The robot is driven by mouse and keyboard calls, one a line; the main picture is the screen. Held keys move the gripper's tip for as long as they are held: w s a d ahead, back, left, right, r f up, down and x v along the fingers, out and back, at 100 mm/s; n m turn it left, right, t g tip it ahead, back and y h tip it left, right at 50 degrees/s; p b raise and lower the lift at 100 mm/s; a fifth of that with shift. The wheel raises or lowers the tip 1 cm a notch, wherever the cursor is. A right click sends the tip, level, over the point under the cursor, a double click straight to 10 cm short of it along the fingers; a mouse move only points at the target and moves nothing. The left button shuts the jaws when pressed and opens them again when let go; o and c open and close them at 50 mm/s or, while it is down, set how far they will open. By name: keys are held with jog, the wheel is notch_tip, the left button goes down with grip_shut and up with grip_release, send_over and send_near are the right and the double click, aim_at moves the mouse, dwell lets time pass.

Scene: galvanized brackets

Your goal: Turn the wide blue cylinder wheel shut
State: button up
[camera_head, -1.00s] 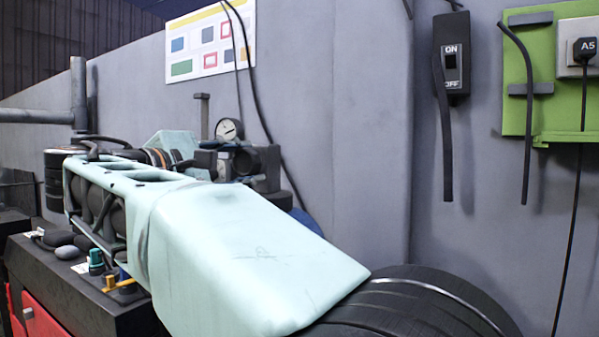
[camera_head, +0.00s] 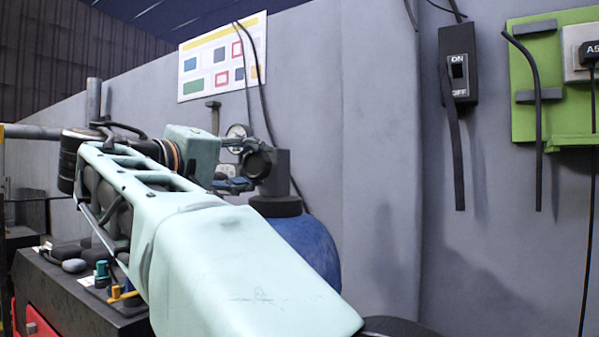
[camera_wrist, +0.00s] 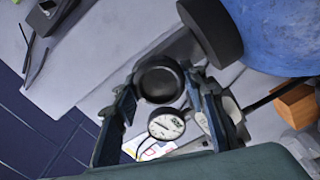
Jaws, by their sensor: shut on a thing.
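The wide blue cylinder (camera_head: 312,245) stands behind my arm against the grey wall, its lower part hidden by my arm. It also fills the upper right of the wrist view (camera_wrist: 280,35). A dark valve with a black round wheel (camera_head: 258,164) sits on its neck. In the wrist view the round black wheel (camera_wrist: 159,78) lies between the fingertips of my gripper (camera_wrist: 162,88). My gripper (camera_head: 236,178) is shut on the wheel from the left in the head view. Whether the wheel is fully shut cannot be seen.
A white-faced gauge (camera_wrist: 166,124) sits close to my fingers by the valve. A dark bench (camera_head: 75,300) with small knobs and stones is at lower left. A black ON/OFF switch box (camera_head: 458,65) and a green panel (camera_head: 550,115) hang on the wall at right.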

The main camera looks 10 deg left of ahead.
jog(key=shift+m, duration=0.7)
jog(key=o, duration=1.2)
jog(key=v, duration=1.2)
